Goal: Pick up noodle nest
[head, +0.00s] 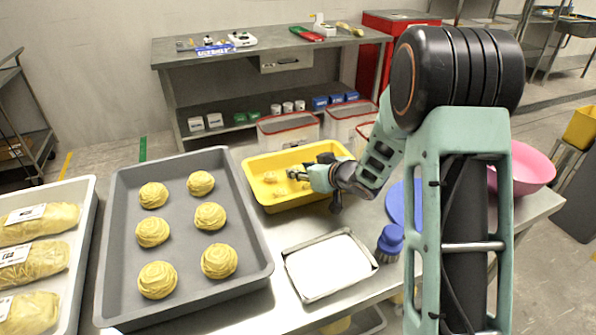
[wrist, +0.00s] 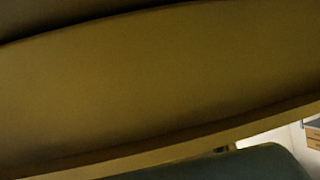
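Several round, coiled yellow noodle nests sit apart in two columns on a large grey tray; one is the front right nest (head: 219,261), another the back right nest (head: 201,183). A yellow tub (head: 262,200) stands to the right of the tray, with a few small yellowish pieces (head: 270,178) inside that are too small to identify. My gripper (head: 294,175) is over or inside the tub, pointing left, apart from the nests on the tray. Its fingers are too small to tell whether they are open or hold anything. The wrist view shows a close, dim yellowish surface (wrist: 160,80).
The grey tray's raised rim (head: 262,250) lies beside the tub. A metal pan with white contents (head: 330,266) and a blue brush (head: 390,240) stand in front. Wrapped packs (head: 38,262) fill a white tray at left. A pink bowl (head: 528,168) is behind my arm.

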